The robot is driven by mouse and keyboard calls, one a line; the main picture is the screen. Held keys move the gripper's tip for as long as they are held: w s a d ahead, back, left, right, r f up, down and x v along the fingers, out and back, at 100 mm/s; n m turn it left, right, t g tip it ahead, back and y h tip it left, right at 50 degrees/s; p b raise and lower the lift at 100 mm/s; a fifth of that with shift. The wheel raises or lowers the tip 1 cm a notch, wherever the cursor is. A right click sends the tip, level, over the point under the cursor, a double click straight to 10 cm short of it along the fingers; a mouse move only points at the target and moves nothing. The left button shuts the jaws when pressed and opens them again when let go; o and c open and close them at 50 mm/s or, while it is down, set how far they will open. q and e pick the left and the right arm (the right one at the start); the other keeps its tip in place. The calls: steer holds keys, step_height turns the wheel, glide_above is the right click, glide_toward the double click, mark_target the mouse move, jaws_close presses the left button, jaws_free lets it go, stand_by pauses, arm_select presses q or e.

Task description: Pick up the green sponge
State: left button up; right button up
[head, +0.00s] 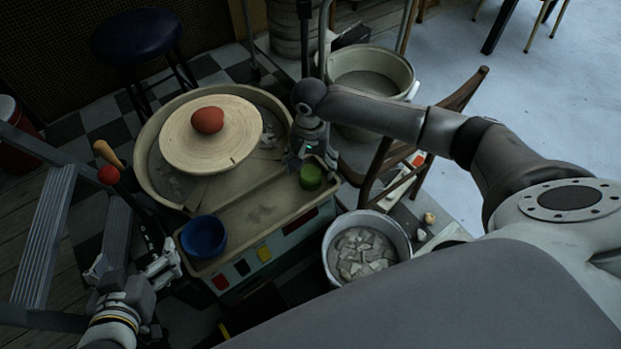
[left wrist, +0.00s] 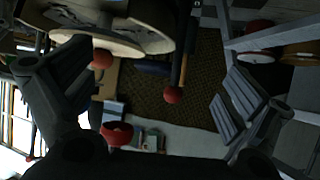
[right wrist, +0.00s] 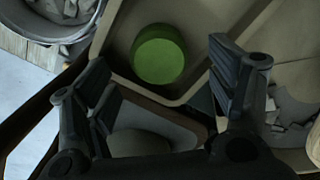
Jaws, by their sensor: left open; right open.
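The green sponge (head: 311,176) is a short round green piece on the right end of the wheel's tray. It also shows in the right wrist view (right wrist: 158,54), beyond and between the fingers. My right gripper (head: 318,158) is open and empty, above and just behind the sponge in the head view; I see no contact. Its two spread fingers also show in the right wrist view (right wrist: 165,85). My left gripper (head: 134,270) is open and empty at the lower left, away from the sponge. Its fingers frame the left wrist view (left wrist: 155,95).
A blue bowl (head: 204,237) stands at the tray's left end. The pottery wheel (head: 181,142) carries a reddish-brown lump (head: 208,120). A bucket of plaster shards (head: 328,262) stands right of the tray, with a wooden chair (head: 457,99) behind. A grey ladder (head: 45,235) stands at the left.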

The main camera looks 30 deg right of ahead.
mark_target(311, 178)
step_height(311, 178, down, 2)
steer(key=shift+f+b, duration=0.2)
steer(key=shift+b, duration=0.3)
steer(key=shift+f, duration=0.15)
arm_select(q)
steer(key=w+d+r+t+h, duration=0.1)
steer(key=w+r+t, duration=0.2)
steer(key=r, duration=0.2)
steer(key=shift+d, duration=0.3)
arm_select(e)
steer(key=c, duration=1)
